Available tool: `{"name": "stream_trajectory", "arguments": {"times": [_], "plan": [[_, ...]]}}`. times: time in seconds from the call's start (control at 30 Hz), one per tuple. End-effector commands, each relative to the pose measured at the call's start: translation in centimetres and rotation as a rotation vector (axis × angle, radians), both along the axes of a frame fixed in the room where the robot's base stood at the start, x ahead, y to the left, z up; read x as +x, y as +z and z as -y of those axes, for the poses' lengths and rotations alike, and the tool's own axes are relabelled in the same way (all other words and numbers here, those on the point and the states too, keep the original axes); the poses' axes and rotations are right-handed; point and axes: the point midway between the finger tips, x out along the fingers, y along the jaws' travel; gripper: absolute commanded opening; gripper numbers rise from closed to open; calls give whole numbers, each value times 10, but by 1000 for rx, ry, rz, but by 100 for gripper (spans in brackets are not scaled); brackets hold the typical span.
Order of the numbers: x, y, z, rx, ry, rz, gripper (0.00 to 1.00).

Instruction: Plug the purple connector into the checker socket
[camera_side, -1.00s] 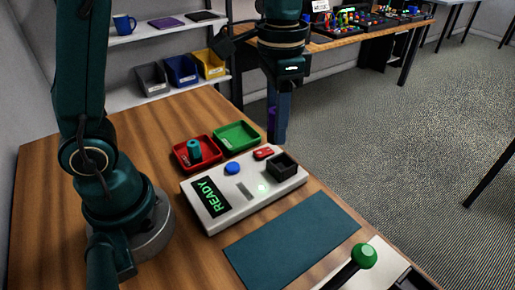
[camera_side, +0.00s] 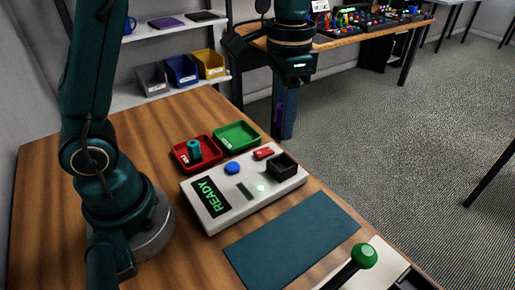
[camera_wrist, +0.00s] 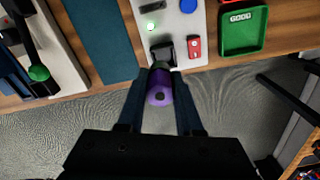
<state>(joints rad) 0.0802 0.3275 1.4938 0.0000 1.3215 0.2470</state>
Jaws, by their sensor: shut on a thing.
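My gripper (camera_side: 287,132) is shut on the purple connector (camera_wrist: 158,88), which sits between the two fingers in the wrist view. In the side view only a strip of the purple connector (camera_side: 278,118) shows beside the fingers. The white checker (camera_side: 225,213) lies on the table with a lit READY display. Its black socket (camera_side: 284,164) is a raised block at the far right end. The socket also shows in the wrist view (camera_wrist: 162,52), just beyond the connector's far end. In the side view my gripper hangs above and behind the socket, apart from it.
The checker carries a blue button (camera_side: 232,168), a red part (camera_side: 263,153) and a green light (camera_side: 261,188). A red tray (camera_side: 180,157) holds a teal cylindrical piece (camera_side: 194,150). A green tray (camera_side: 237,136) looks empty. A green-knobbed lever (camera_side: 364,256) stands in front.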

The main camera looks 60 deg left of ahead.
Motion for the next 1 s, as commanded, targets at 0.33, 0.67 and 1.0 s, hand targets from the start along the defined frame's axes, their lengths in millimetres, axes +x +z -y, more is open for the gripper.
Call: {"name": "stream_trajectory", "arguments": {"times": [0.33,0.67,1.0], "plan": [[12,-31,-5,1,-1,-2,0],[12,-47,-5,2,-1,2,0],[12,-48,-5,1,-1,3,0]]}}
